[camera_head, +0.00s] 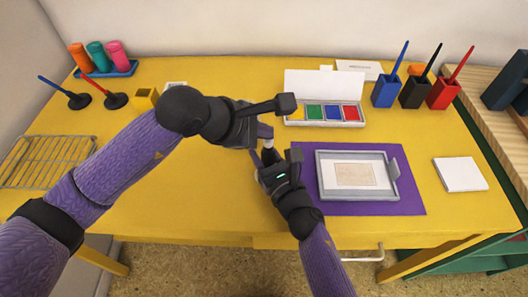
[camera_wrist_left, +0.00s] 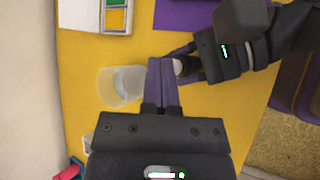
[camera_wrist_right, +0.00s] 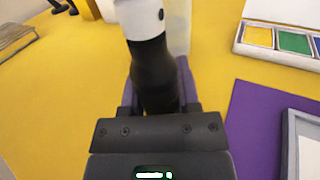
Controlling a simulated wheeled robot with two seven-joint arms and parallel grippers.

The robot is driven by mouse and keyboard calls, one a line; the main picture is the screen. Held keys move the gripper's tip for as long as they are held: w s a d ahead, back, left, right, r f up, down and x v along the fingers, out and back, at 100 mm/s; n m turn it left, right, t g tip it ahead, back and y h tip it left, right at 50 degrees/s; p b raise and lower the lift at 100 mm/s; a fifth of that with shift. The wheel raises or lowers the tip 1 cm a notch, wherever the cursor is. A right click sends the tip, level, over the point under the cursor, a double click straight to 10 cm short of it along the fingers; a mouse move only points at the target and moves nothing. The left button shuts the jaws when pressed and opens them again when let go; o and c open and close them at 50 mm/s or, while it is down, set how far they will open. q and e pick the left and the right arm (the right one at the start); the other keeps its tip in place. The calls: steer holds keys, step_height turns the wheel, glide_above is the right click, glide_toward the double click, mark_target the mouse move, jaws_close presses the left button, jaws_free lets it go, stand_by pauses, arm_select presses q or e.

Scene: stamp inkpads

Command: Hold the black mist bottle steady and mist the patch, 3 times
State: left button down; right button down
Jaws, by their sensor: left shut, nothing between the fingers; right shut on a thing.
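The black mist bottle (camera_wrist_right: 152,75) with a white head (camera_wrist_right: 140,18) stands in my right gripper (camera_wrist_right: 158,100), which is shut around its body. In the head view only the bottle's pale top (camera_head: 268,146) shows between the two grippers. My left gripper (camera_wrist_left: 163,70) is shut and empty, with its fingertips right beside the bottle's head (camera_wrist_left: 179,66); I cannot tell whether they touch. The beige patch (camera_head: 355,175) lies in a grey tray (camera_head: 323,188) on a purple mat (camera_head: 410,205), right of my right gripper.
A translucent cup (camera_wrist_left: 118,88) stands close to my left fingers. A paint box (camera_head: 322,115) lies behind the mat. Pen holders (camera_head: 385,95), a white block (camera_head: 460,174) and a wire rack (camera_head: 45,162) stand around. The yellow table (camera_head: 175,205) is clear at front left.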

arm_select(q)
steer(key=shift+r, duration=0.55)
steer(key=shift+r, duration=0.1)
steer(key=shift+r, duration=2.9)
step_height(320, 180, down, 6)
steer(key=shift+f, duration=0.1)
stand_by(0.5)
stand_by(1.8)
